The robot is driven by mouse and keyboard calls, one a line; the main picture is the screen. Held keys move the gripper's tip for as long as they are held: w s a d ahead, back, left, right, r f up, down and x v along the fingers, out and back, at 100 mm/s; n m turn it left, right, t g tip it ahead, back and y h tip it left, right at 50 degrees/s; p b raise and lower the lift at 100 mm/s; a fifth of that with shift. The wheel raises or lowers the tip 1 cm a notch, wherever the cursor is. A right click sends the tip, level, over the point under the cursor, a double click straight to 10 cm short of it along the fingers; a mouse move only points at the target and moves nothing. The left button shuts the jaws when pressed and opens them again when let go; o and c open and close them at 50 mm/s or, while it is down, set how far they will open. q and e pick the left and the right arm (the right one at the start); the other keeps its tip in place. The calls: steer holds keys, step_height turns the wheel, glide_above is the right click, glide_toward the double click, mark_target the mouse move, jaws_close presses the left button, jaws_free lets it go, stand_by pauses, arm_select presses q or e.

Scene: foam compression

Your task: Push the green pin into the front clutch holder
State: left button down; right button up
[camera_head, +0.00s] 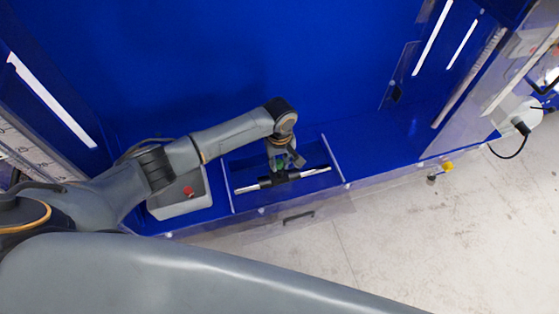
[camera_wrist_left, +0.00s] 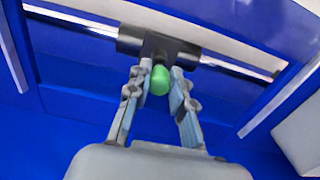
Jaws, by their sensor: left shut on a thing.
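My left gripper (camera_head: 283,164) reaches down to the black clutch holder (camera_head: 266,182) on a silver rod (camera_head: 316,171). In the left wrist view, the left gripper's two fingers (camera_wrist_left: 157,85) are shut on the green pin (camera_wrist_left: 160,80), one on each side of it. The pin's rounded end faces the camera. Its far end meets the black holder (camera_wrist_left: 130,40), where the join is partly hidden. In the head view only a little green shows between the fingers. My right gripper is in neither view.
The rod lies across a blue tray framed by pale strips (camera_head: 338,160). A grey box with a red button (camera_head: 188,191) stands left of it, beneath my left arm. A clear front edge with a dark handle (camera_head: 298,216) borders the blue surface. The blue area behind is clear.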

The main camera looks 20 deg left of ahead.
mark_target(280, 162)
arm_select(q)
steer(key=shift+f+b, duration=0.35)
steer(key=shift+f, duration=0.7)
steer(key=c, duration=1.1)
jaws_free()
steer(key=shift+r, duration=0.2)
steer(key=shift+r+p, duration=2.9)
steer(key=shift+p, duration=0.85)
step_height(280, 162, up, 12)
